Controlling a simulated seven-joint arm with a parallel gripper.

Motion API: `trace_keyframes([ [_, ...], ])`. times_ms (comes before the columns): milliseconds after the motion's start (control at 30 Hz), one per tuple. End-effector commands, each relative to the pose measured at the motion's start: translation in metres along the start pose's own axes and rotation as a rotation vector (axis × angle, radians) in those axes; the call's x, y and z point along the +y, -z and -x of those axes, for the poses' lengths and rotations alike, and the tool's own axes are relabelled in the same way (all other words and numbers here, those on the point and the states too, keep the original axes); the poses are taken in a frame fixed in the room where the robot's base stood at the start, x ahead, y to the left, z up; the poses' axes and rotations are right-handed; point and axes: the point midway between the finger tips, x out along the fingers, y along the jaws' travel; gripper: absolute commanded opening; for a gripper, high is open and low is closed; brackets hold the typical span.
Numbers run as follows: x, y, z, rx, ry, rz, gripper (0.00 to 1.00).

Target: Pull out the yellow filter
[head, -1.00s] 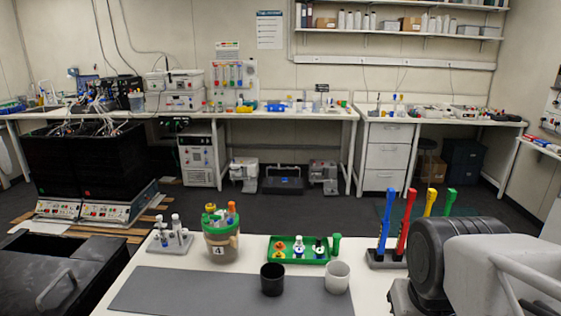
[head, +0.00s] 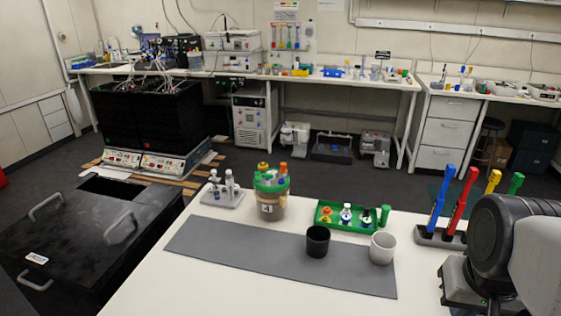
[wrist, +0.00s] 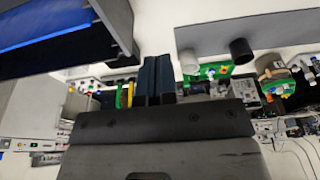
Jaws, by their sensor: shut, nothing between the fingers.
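A yellow upright stick-like piece (head: 491,182) stands in a grey rack (head: 436,238) on the right of the near bench in the head view. It stands between a red piece (head: 460,200) and a green piece (head: 514,187). In the wrist view, the yellow piece (wrist: 118,97) is a thin strip left of my gripper (wrist: 157,62). My gripper's two dark fingers are together, with nothing between them. They are apart from the yellow piece, and the head view does not show them.
My arm fills the lower right, close to the rack. A black cup (head: 317,243) and a white cup (head: 382,249) stand at the grey mat (head: 230,244). Behind are a green tray (head: 325,221), a jar marked 4 (head: 270,207) and a small grey rack (head: 222,200). The mat's left part is clear.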

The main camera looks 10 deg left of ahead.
Motion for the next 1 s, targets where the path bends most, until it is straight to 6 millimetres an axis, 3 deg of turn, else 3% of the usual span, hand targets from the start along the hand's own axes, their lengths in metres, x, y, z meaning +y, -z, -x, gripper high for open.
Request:
trace_keyframes([
  [433,0.000,0.000,0.000,0.000,0.000,0.000,0.02],
  [667,-0.002,0.008,0.002,0.002,0.000,0.004,0.37],
  [833,-0.010,0.033,0.005,0.006,0.000,0.014,0.63],
  [1000,-0.025,0.076,0.010,0.016,0.000,0.032,0.65],
])
